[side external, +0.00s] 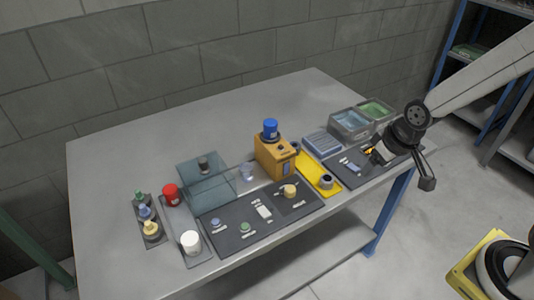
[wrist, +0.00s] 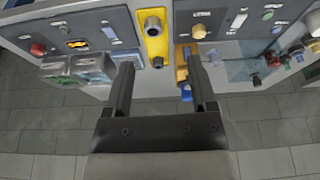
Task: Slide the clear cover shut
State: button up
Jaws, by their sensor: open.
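The clear cover (side external: 207,184) is a bluish see-through sheet left of the yellow box, with a dark knob (side external: 203,163) near its back. Its exact outline and how far it stands open are hard to tell. In the wrist view the clear cover (wrist: 238,71) is at the right, with the dark knob (wrist: 257,80) at its lower edge. My gripper (side external: 378,153) is over the right end of the table, far from the cover. In the wrist view my gripper (wrist: 160,65) has its two fingers spread, with nothing held.
The yellow box (side external: 275,156) with a blue cap (side external: 270,129) stands between my gripper and the cover. A red-capped item (side external: 170,193) stands left. The table's back left is bare.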

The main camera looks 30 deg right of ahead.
jog(key=w+a+f+n+t, duration=0.1)
jog(key=w+a, duration=0.2)
jog(key=w, duration=0.2)
jog(key=w+a+n+t, duration=0.1)
jog(key=w+a+t, duration=0.15)
jog(key=w, duration=0.35)
jog(key=n+t+y, duration=0.3)
jog(key=t+y, duration=0.2)
jog(key=y, duration=0.1)
send_near(204, 161)
jog(key=x, duration=0.2)
jog(key=shift+w+d+f, duration=0.1)
jog(key=shift+w+d, duration=0.05)
jog(key=shift+w, duration=0.2)
jog(key=shift+w+a, duration=0.1)
jog(key=shift+a, duration=0.3)
jog(key=shift+w+f, duration=0.15)
jog(key=shift+x, duration=3.7)
grip_shut()
